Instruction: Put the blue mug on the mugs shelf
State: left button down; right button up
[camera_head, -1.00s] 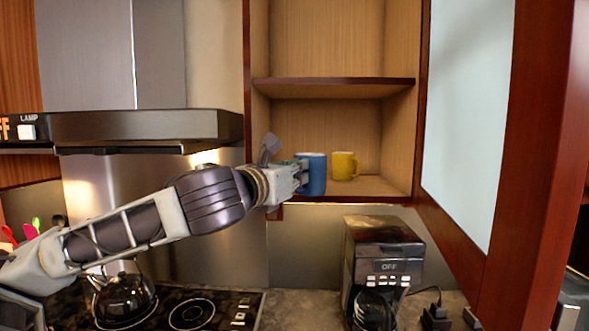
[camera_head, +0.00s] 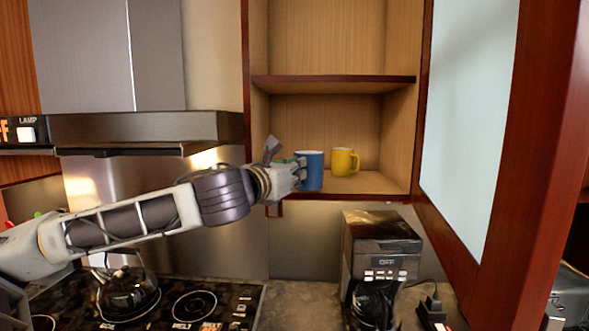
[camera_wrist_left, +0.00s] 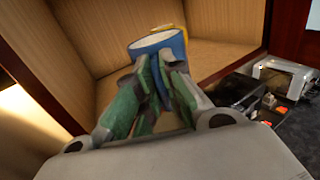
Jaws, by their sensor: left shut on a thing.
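The blue mug (camera_head: 311,172) is at the front of the lower compartment of the open cabinet, upright or nearly so. My left gripper (camera_head: 298,172) reaches in from the left and is shut on the blue mug. In the left wrist view the green-padded fingers (camera_wrist_left: 160,75) close on the near side of the blue mug (camera_wrist_left: 158,42). The mugs shelf (camera_head: 372,184) is the cabinet's lower board, with a yellow mug (camera_head: 344,161) standing on it to the right. I cannot tell whether the blue mug's base touches the board. My right gripper is not in view.
An upper shelf (camera_head: 335,80) is above the mugs. The open glass door (camera_head: 468,130) stands at the right. A range hood (camera_head: 145,128) is at left, a coffee maker (camera_head: 380,255) below, and a kettle (camera_head: 127,297) on the stove. Bare board lies around the yellow mug.

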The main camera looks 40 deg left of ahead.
pick_arm(q)
jog(key=shift+w+a+r+p, duration=0.15)
jog(key=shift+w+a, duration=0.65)
jog(key=shift+w, duration=0.45)
jog(key=shift+w+a+f+p, duration=0.15)
jog(key=shift+w+a, duration=0.6)
jog(key=shift+w, duration=0.55)
jog(key=shift+w+a+r+p, duration=0.15)
jog(key=shift+w+a, duration=0.65)
jog(key=shift+w, duration=0.45)
jog(key=shift+f, duration=0.6)
jog(key=c, duration=1.5)
grip_release()
jog(key=shift+s, duration=0.1)
jog(key=shift+o, duration=0.2)
jog(key=shift+f, duration=0.1)
jog(key=shift+s, duration=0.2)
